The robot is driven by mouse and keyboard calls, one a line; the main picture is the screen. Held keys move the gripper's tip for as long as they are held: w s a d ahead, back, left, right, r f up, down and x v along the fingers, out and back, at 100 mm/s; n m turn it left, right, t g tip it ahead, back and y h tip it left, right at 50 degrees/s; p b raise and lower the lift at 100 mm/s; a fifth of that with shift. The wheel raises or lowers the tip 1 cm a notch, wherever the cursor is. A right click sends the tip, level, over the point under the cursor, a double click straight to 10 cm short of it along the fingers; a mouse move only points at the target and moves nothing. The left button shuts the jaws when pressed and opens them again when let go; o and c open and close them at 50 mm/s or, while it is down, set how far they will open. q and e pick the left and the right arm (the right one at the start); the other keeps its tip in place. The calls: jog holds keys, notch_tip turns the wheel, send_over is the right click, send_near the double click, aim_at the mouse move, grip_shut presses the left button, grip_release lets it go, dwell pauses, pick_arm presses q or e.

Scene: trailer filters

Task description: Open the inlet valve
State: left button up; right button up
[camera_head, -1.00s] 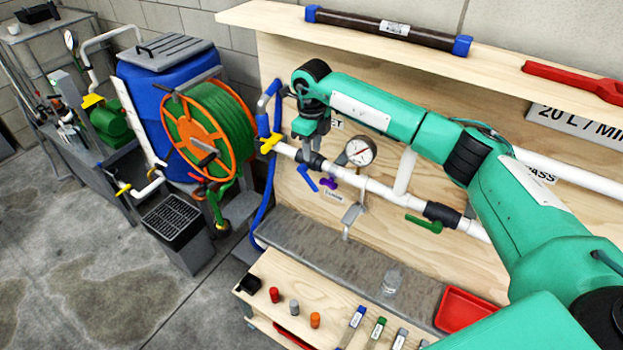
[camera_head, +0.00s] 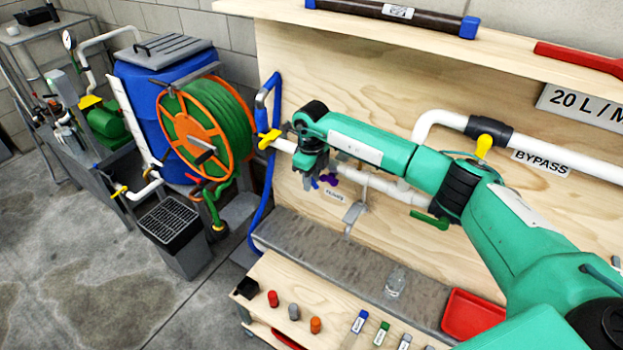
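A white pipe (camera_head: 381,184) runs along the wooden panel, partly behind my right arm. My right gripper (camera_head: 309,176) points down at the pipe's left part, in front of the blue valve handle. Only a small bit of that blue handle (camera_head: 315,184) shows beside the fingers. Whether the fingers touch it, and how far apart they are, I cannot tell. A yellow handle (camera_head: 268,139) is at the pipe's left end. The inlet label is not readable now. My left gripper is not in view.
A green handle (camera_head: 429,220) sits lower right on the pipe. The bypass pipe (camera_head: 550,155) with a yellow handle (camera_head: 484,147) runs above. A hose reel (camera_head: 205,130) stands left. The shelf (camera_head: 380,35) overhangs the panel.

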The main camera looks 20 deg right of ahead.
grip_shut()
jog(key=shift+b, duration=0.35)
jog(key=shift+s+d+r+g+h, duration=0.15)
jog(key=shift+r+g+h, duration=0.1)
jog(key=shift+g+h, duration=0.25)
grip_release()
